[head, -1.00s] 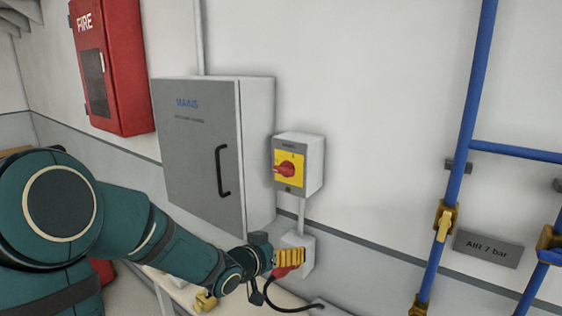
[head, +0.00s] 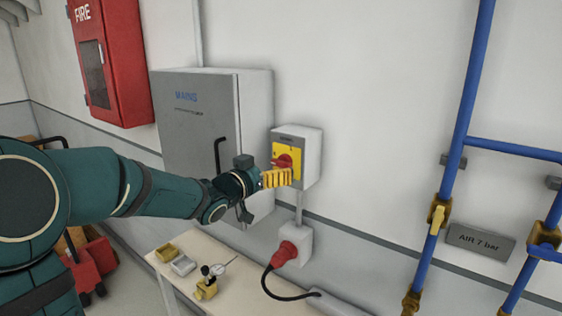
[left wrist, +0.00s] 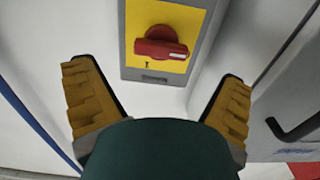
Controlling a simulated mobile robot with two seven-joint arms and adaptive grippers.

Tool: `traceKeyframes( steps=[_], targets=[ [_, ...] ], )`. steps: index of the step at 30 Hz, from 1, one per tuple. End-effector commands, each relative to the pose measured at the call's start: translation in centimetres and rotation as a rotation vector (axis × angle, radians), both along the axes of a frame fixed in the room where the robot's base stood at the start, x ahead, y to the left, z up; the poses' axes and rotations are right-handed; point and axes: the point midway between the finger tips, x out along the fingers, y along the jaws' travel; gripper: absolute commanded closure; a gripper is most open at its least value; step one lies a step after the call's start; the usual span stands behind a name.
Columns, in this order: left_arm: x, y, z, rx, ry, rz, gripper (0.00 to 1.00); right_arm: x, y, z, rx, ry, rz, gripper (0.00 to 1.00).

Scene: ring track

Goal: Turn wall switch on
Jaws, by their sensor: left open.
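The wall switch is a grey box (head: 311,160) with a yellow plate (head: 293,149) and a red rotary knob (head: 284,161). The knob (left wrist: 161,48) shows clearly in the left wrist view, its bar lying roughly crosswise with a pale mark at its right end. My left gripper (head: 277,177) is just in front of the switch, at the knob's lower side in the head view. In the left wrist view its yellow fingers (left wrist: 158,72) are spread wide, with the knob beyond them and nothing between them. My right gripper is not in view.
A grey MAINS cabinet (head: 195,110) stands left of the switch. Below are a red plug (head: 285,255) in a socket and a bench (head: 240,290) with small parts. A red fire box (head: 110,60) hangs at left. Blue pipes (head: 450,150) run at right; wall between is clear.

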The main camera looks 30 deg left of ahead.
Motion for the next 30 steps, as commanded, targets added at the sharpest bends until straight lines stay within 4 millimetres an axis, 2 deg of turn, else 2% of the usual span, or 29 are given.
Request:
traceKeyframes(
  steps=[3, 9, 21, 23, 24, 27, 30],
  targets=[
    [2.2, -0.2, 0.0, -0.001, 0.001, -0.001, 0.04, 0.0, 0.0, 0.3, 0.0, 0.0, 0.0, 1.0],
    [4.3, -0.3, 0.0, -0.001, 0.001, 0.0, 0.04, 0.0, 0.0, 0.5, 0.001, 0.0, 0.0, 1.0],
    [4.9, -0.4, 0.0, 0.0, 0.0, 0.001, 0.04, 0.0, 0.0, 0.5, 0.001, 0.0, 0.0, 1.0],
    [4.9, -0.4, 0.0, 0.0, 0.0, 0.001, 0.24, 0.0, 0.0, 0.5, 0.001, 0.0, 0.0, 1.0],
    [4.9, -0.4, 0.0, 0.0, 0.0, 0.001, 0.38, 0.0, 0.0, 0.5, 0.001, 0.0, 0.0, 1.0],
    [4.9, -0.4, 0.0, 0.0, 0.0, 0.001, 0.72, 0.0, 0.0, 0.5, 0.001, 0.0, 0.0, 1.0],
    [4.9, -0.4, 0.0, 0.0, 0.001, 0.001, 0.73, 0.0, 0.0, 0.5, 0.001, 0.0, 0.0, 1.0]
  ],
)
